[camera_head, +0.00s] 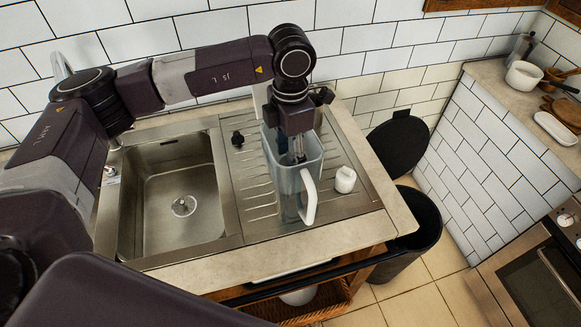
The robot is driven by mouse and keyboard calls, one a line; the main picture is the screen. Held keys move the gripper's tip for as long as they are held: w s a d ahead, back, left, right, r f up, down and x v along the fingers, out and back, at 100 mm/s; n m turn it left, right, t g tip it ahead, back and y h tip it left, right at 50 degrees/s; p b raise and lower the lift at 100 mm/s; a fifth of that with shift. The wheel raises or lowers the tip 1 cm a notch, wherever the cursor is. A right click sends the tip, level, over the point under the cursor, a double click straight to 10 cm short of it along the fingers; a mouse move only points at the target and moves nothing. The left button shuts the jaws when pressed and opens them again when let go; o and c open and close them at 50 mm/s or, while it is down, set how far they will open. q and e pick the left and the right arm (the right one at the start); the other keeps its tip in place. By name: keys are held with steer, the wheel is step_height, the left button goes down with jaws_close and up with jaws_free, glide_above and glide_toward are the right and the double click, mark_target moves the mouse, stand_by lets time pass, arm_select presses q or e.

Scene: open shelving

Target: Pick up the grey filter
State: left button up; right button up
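A clear grey pitcher (286,192) with a white handle stands on the ribbed drainboard right of the sink; it looks like a filter jug. My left gripper (299,157) points straight down over its open top, with the fingers at or inside the mouth. The fingers are small and partly hidden, so I cannot tell whether they are open or hold something. I cannot clearly make out a separate grey filter inside the pitcher. A small white capped piece (345,179) stands just right of the pitcher. My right gripper is not in view.
The empty steel sink (180,205) lies to the left. A small dark knob-like piece (237,139) sits on the drainboard behind left. A dark bin (417,232) with a raised round lid (396,146) stands right of the counter. A tiled wall is close behind.

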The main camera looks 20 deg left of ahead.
arm_select(q)
steer(key=c, duration=0.9)
steer(key=shift+r, duration=0.1)
steer(key=shift+c, duration=0.2)
